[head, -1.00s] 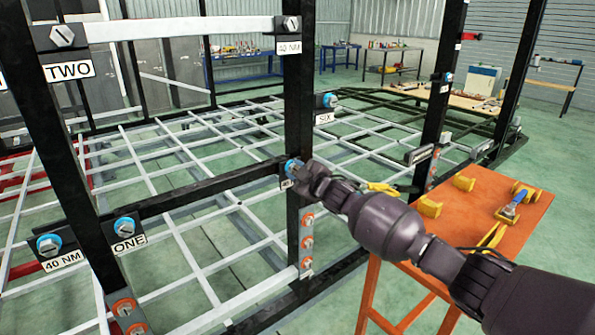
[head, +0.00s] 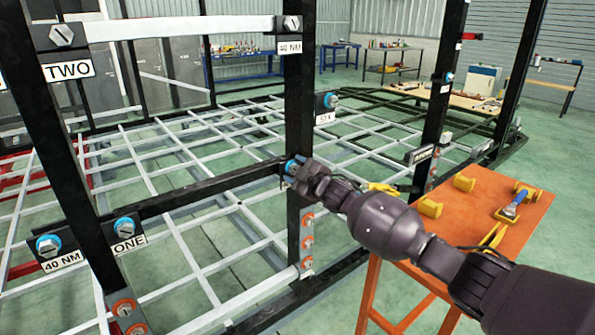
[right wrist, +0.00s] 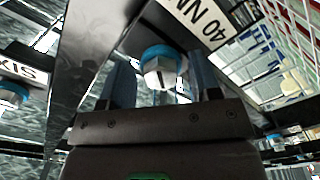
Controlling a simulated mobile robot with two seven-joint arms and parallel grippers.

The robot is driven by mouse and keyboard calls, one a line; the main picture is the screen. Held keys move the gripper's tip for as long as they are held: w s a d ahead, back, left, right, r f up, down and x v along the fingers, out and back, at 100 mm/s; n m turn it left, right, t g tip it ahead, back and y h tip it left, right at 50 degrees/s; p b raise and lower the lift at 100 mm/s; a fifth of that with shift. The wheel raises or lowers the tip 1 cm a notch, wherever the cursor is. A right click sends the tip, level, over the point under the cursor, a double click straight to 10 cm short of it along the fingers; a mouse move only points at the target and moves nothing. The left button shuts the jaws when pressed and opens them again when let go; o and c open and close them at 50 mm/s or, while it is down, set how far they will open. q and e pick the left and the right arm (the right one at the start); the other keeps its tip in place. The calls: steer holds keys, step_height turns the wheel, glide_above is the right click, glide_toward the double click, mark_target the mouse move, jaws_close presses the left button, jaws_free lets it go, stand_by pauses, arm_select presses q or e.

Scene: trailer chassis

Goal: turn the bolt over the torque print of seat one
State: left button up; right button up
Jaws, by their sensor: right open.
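A bolt with a blue collar (head: 291,165) sits at the right end of the black rail (head: 210,187) that bears the ONE plate (head: 129,244). In the right wrist view this bolt (right wrist: 160,72) has a grey head, and a 40 NM print (right wrist: 207,22) lies beside it, upside down. My right gripper (head: 299,172) is at this bolt. Its two fingers (right wrist: 162,80) stand open on either side of the head, with gaps visible. In the head view the gripper hides most of the print. My left gripper is out of view.
Another bolt (head: 124,227) sits above the ONE plate, and one (head: 48,245) above a 40 NM plate at far left. A bolt (head: 330,100) stands by the SIX plate (right wrist: 22,66). Black posts flank the rail. An orange table (head: 470,215) with yellow parts stands at right.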

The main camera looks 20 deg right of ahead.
steer(key=v, duration=1)
steer(key=shift+s+p, duration=0.35)
steer(key=shift+p, duration=0.05)
steer(key=shift+d, duration=0.2)
